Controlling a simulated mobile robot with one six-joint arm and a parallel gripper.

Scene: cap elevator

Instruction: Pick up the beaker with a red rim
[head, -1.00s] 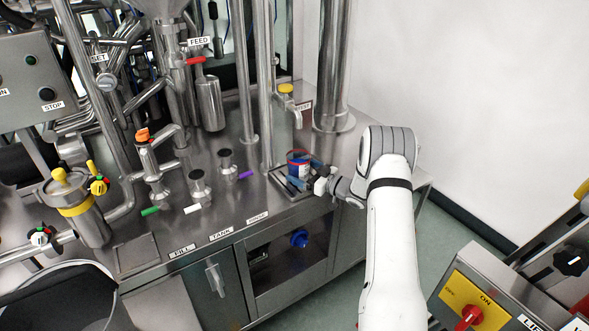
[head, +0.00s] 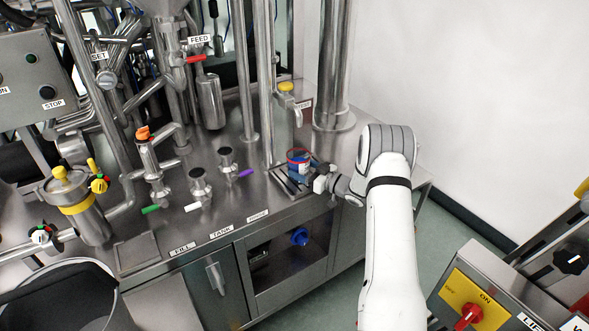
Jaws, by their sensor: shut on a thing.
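My gripper (head: 307,170) reaches in from the right and is shut on the beaker. The fingers partly cover its lower part, so I cannot tell whether its base touches the tray.
A tap with a yellow top (head: 286,88) stands just behind the beaker. Steel pipes (head: 270,90) rise to its left. A control box (head: 470,300) stands at the lower right.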

